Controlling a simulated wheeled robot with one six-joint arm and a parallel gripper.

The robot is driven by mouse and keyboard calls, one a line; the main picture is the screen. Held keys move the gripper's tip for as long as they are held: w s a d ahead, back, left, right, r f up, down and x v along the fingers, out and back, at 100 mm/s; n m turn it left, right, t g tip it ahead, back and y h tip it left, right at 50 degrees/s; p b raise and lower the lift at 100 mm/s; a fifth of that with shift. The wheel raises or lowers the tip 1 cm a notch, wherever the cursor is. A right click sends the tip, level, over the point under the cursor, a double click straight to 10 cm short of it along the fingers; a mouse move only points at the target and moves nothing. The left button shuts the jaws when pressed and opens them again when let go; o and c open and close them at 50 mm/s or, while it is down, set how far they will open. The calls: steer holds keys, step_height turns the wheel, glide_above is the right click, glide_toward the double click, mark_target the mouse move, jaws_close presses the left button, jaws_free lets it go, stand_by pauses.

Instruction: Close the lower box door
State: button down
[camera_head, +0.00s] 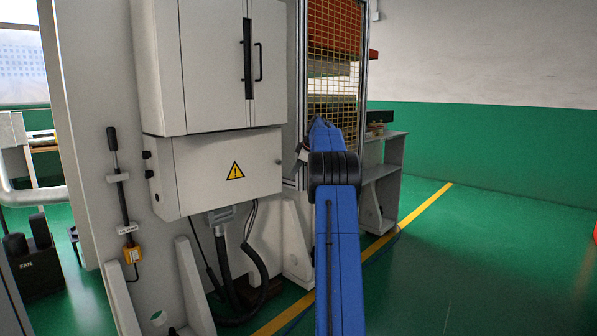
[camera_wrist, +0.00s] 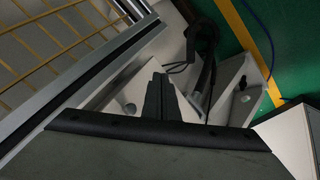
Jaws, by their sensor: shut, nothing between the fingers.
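The lower box (camera_head: 160,180) is a white cabinet under a taller white cabinet in the head view. Its door (camera_head: 255,165) bears a yellow warning triangle and looks flush with the box front; I see no clear gap along its edges. My blue arm reaches up to the right of the box. In the head view my gripper is mostly hidden by the arm's joint. In the wrist view my gripper (camera_wrist: 160,97) shows as two dark fingers together, empty, over pale machine parts. I cannot tell whether it touches anything. The door is not clearly recognisable in the wrist view.
A yellow mesh guard in a metal frame (camera_head: 361,100) stands behind my arm, and shows at upper left in the wrist view. Black cables (camera_head: 262,255) hang below the box. A grey shelf (camera_head: 385,172) stands right of the arm. Green floor (camera_head: 480,260) is clear at right.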

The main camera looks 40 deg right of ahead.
steer(key=s+d+r, duration=0.3)
steer(key=s+r, duration=0.2)
steer(key=r, duration=0.3)
steer(key=w+a+f+m+t+y, duration=0.1)
steer(key=w+a+f+t+y, duration=0.3)
steer(key=a, duration=0.4)
steer(key=m+t+h, duration=0.5)
steer(key=m+t, duration=0.2)
steer(key=m, duration=0.1)
glide_toward(275, 167)
steer(key=w, duration=0.6)
steer(key=shift+w+d+r, duration=0.2)
steer(key=shift+w+d, duration=0.05)
steer(key=shift+d, duration=0.15)
